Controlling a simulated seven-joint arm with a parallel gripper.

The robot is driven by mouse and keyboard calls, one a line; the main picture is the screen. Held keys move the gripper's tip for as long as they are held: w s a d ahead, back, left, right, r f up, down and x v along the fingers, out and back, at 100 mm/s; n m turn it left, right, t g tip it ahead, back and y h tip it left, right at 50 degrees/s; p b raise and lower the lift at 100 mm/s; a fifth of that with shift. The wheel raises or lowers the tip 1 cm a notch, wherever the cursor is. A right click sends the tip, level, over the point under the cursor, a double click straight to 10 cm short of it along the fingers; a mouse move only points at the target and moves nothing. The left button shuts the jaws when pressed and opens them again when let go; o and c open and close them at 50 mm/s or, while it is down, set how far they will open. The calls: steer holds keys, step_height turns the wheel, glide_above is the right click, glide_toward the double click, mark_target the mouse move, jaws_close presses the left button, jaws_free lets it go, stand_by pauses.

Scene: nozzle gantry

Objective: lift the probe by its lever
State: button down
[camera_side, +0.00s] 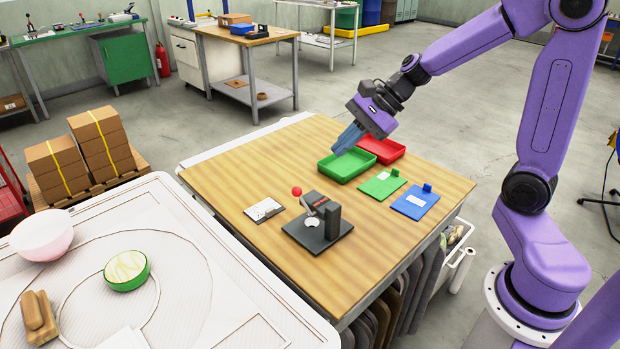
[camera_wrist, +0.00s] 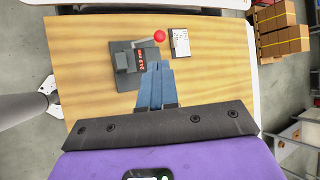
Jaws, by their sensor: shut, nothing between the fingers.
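The probe stand (camera_side: 320,222) is a dark block on a dark base plate, standing on the wooden table. Its lever ends in a red ball (camera_side: 297,191) to the left of the block. In the wrist view the stand (camera_wrist: 127,62) shows a red display, with the red ball (camera_wrist: 160,36) at the upper right of it. My gripper (camera_side: 343,145) has blue fingers, shut and empty. It hangs above the far part of the table, by the green tray and well apart from the lever. In the wrist view the fingertips (camera_wrist: 157,68) partly overlap the stand's right side.
A green tray (camera_side: 330,172) and a red tray (camera_side: 397,150) sit below and beside my gripper. A green plate (camera_side: 373,190), a blue plate (camera_side: 405,207) and a white card (camera_side: 264,210) lie flat on the table (camera_side: 225,184). Bare wood lies between the trays and the stand.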

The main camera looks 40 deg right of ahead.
mark_target(301, 193)
steer(key=x, duration=1)
steer(key=shift+w+a+f, duration=0.1)
steer(key=shift+a+f, duration=0.15)
steer(key=shift+w+a+f+g, duration=0.2)
steer(key=shift+w+f+g, duration=0.2)
steer(key=shift+w, duration=0.05)
steer(key=shift+w+f, duration=0.15)
steer(key=shift+f, duration=0.3)
steer(key=shift+s, duration=0.2)
steer(key=shift+s+a+r, duration=0.1)
steer(key=shift+s+r, duration=0.25)
steer(key=shift+s, duration=0.2)
